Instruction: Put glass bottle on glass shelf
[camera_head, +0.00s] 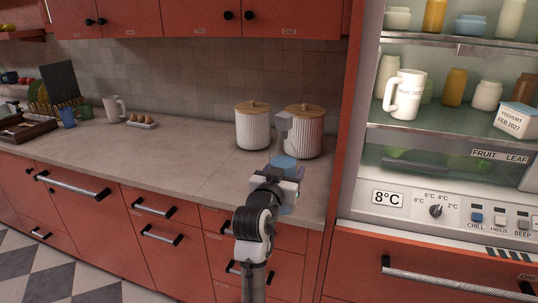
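Blue also shows just below the gripper. The gripper hides the middle of this object, and I cannot tell whether the fingers are closed on it. A grey piece on a thin stem rises above it. The open fridge at right has a glass shelf (448,128) with a white mug (404,94), jars and a yoghurt tub (516,119).
The tall red panel (343,110) separates counter and fridge. An upper fridge shelf (460,41) holds more containers. The counter's middle (185,155) is clear.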

